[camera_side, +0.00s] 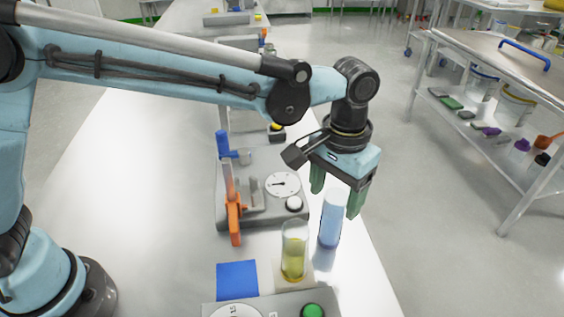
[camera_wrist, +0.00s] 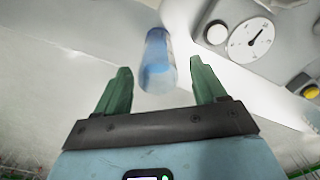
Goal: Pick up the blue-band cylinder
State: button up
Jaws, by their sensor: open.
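The blue-band cylinder (camera_side: 331,219) is a clear upright vessel with blue in it, standing on the white table near its right edge. It also shows in the wrist view (camera_wrist: 156,62), just beyond the fingertips and roughly centred between them. My gripper (camera_side: 336,195) is open, with green fingers pointing down at the upper part of the cylinder. In the wrist view its two fingers (camera_wrist: 160,72) stand apart with nothing held between them. Whether a finger touches the cylinder cannot be told.
A clear cylinder with yellow liquid (camera_side: 293,252) stands close left of the blue one. A grey device with a dial (camera_side: 262,209) and an orange clamp (camera_side: 235,218) is behind it. A blue square (camera_side: 237,280) lies at the front. The table's right edge is near.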

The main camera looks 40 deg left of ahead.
aim_at(334, 211)
jog(key=shift+d+f, duration=0.15)
jog(key=shift+f, duration=2.2)
grip_shut()
